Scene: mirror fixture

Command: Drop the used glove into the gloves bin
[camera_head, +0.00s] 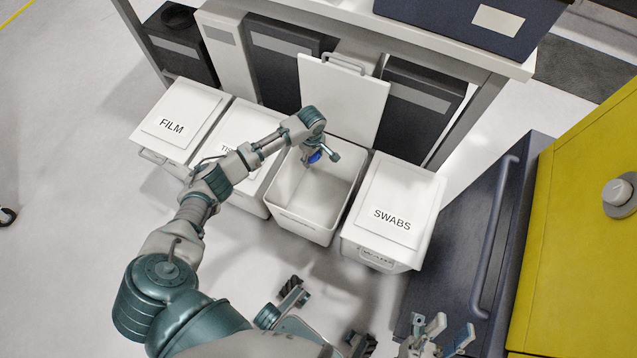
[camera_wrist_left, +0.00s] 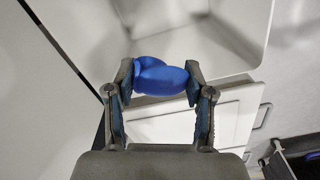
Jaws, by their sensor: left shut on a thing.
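A blue glove (camera_wrist_left: 160,77) is pinched between the two fingertips of my left gripper (camera_wrist_left: 160,80) in the left wrist view. In the head view a small part of the blue glove (camera_head: 315,156) shows at my left gripper (camera_head: 312,157). That gripper is over the open white bin (camera_head: 306,229), whose lid (camera_head: 343,100) stands raised behind it. The label on this bin is not readable. The inside that I see looks empty. My right gripper (camera_head: 447,334) is at the bottom edge of the head view, with its fingers apart and nothing between them.
Closed bins stand on both sides: FILM (camera_head: 181,118) at the left, one partly hidden by my arm (camera_head: 259,190), and SWABS (camera_head: 393,205) at the right. A white table (camera_head: 400,33) is behind. A dark cabinet with a handle (camera_head: 492,240) and a yellow unit (camera_head: 580,200) stand right.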

